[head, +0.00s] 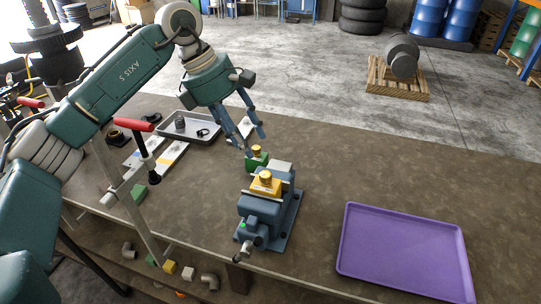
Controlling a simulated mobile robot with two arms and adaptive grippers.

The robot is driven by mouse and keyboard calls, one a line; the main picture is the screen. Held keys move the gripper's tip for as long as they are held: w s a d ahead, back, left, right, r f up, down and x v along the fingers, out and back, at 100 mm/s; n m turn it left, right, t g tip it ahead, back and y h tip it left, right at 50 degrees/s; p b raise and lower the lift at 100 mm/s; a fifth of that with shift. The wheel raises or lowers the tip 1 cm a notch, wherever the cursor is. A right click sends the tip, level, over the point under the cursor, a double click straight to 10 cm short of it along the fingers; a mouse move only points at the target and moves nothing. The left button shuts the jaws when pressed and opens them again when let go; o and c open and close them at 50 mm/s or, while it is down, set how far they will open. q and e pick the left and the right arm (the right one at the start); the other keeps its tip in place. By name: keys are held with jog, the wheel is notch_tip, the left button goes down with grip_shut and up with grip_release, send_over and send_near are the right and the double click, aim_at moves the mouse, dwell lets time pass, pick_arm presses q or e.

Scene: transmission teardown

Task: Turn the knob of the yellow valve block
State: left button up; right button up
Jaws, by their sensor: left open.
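The yellow valve block (267,187) sits in the jaws of a blue-grey vise (264,212) on the workbench. Its brass-coloured knob (266,176) faces up on top. A green valve block (256,161) with a similar knob stands just behind the vise. My left gripper (255,146) is open, with its fingers pointing down above and behind the yellow block, close to the green block's knob. I cannot tell whether a finger touches the green block. My right gripper is not in view.
A purple tray (405,249) lies empty on the right of the workbench (330,180). A grey tray (190,127) with small parts lies behind on the left. A red-handled clamp (135,124) stands at the left edge. The bench's right rear is clear.

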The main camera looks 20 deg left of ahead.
aim_at(265, 174)
pick_arm(q)
jog(key=p+x, duration=0.2)
jog(key=x, duration=0.1)
jog(key=s+p+x, duration=0.1)
jog(key=x, duration=0.2)
jog(key=shift+s+d+f+p, duration=0.1)
jog(key=shift+d+p, duration=0.15)
jog(key=shift+p, duration=0.1)
jog(key=x, duration=0.1)
jog(key=p+x, duration=0.1)
jog(key=shift+w+f, duration=0.3)
jog(key=shift+d+f, duration=0.2)
jog(key=shift+f, duration=0.35)
jog(key=c, duration=0.3)
grip_shut()
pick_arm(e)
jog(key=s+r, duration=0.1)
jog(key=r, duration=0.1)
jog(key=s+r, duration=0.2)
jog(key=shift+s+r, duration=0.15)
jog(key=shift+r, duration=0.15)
